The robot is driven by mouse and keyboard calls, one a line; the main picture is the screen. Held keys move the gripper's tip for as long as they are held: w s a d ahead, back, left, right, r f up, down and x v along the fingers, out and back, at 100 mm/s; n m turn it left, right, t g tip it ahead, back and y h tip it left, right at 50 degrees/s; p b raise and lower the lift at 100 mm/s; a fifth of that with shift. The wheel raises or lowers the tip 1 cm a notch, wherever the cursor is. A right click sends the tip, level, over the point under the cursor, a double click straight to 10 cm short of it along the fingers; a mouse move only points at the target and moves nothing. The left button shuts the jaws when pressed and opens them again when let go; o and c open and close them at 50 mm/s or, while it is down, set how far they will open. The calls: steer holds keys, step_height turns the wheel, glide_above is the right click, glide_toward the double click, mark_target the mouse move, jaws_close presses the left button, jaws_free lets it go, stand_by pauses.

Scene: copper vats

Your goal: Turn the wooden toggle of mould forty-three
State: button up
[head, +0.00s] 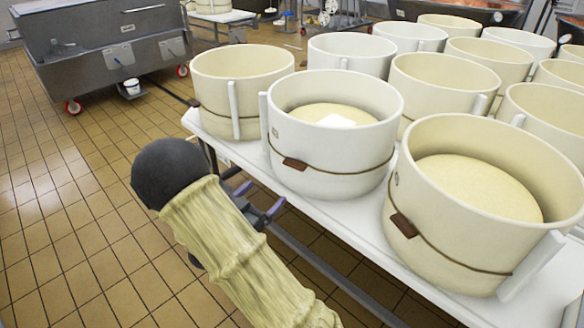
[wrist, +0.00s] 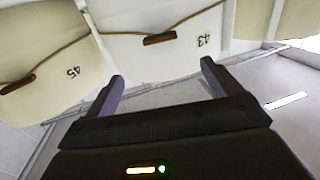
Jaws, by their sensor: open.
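Mould forty-three (wrist: 130,58) carries its black number beside a short brown wooden toggle (wrist: 160,38) in the wrist view. In the head view I take it to be the white middle front mould (head: 325,180), with its toggle (head: 294,164) on a thin brown cord, lying roughly along the cord; its number is too small to read there. My gripper (wrist: 162,72) is open and empty, its fingers on either side of the toggle's line but short of it. In the head view my gripper (head: 262,200) is beside the table, low and left of that mould, partly hidden by my arm.
Mould forty-five (wrist: 40,40) stands beside it, with its own toggle (wrist: 17,85). Several more round moulds crowd the white table (head: 352,230). Upright white bars (head: 234,110) stand against some moulds. Tiled floor (head: 80,200) is clear at left, before a grey wheeled vat (head: 105,50).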

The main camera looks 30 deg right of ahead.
mark_target(292, 166)
steer(key=b+x, duration=0.3)
steer(key=x, duration=1.2)
steer(key=shift+d, duration=0.15)
steer(key=shift+c, duration=0.4)
steer(key=c, duration=0.9)
